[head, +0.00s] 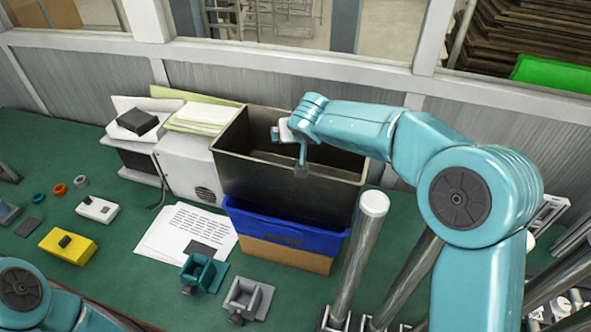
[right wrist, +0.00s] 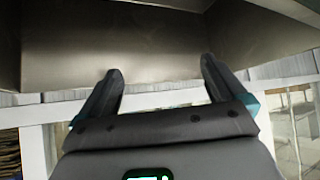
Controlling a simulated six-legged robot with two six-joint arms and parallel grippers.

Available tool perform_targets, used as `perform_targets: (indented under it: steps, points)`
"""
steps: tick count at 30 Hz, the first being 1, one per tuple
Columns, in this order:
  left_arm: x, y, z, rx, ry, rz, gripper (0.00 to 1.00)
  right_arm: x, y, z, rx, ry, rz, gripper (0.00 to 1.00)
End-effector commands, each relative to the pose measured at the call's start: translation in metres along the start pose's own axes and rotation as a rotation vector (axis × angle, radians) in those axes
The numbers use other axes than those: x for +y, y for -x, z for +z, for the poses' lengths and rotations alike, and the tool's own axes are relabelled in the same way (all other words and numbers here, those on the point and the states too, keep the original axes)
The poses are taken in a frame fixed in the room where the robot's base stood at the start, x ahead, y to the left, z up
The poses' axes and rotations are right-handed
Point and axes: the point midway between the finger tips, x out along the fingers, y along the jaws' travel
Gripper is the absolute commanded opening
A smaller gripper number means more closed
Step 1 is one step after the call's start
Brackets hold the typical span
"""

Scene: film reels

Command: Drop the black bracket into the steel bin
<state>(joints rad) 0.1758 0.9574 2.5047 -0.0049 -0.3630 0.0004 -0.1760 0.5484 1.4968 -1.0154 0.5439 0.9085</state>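My right gripper (head: 301,168) is over the bin's opening. In the right wrist view its two fingers (right wrist: 160,85) are spread apart with nothing visible between them. I cannot make out the black bracket in either view; part of the bin's floor is hidden by its front wall and my right arm. My left gripper is out of view; only part of my left arm shows at the lower left.
The blue crate (head: 285,232) sits on a cardboard box (head: 285,255). A teal bracket (head: 203,273) and a light grey bracket (head: 246,298) lie in front. A yellow block (head: 68,246) and printed sheets (head: 185,232) lie left. A metal post (head: 358,255) stands right of the crate.

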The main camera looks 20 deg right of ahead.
Motion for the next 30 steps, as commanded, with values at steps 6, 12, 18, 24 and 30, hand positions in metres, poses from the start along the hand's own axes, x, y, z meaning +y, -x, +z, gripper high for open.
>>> perform_targets:
  steps: [6, 12, 18, 24, 30]
  points:
    - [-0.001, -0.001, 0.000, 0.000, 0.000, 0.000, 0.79, 0.000, 0.002, 0.001, -0.001, 0.001, 0.000, 0.98]
    - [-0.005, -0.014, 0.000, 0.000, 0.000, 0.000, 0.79, -0.001, 0.030, 0.002, 0.004, 0.000, -0.003, 0.98]
    - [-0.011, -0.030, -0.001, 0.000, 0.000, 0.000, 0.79, -0.001, 0.085, 0.002, 0.005, 0.000, -0.004, 0.98]
    - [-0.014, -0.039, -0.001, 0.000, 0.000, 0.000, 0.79, -0.002, 0.133, 0.001, 0.003, 0.000, -0.003, 0.98]
    - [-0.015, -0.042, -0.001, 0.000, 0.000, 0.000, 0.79, -0.001, 0.158, 0.000, 0.001, 0.001, -0.001, 0.98]
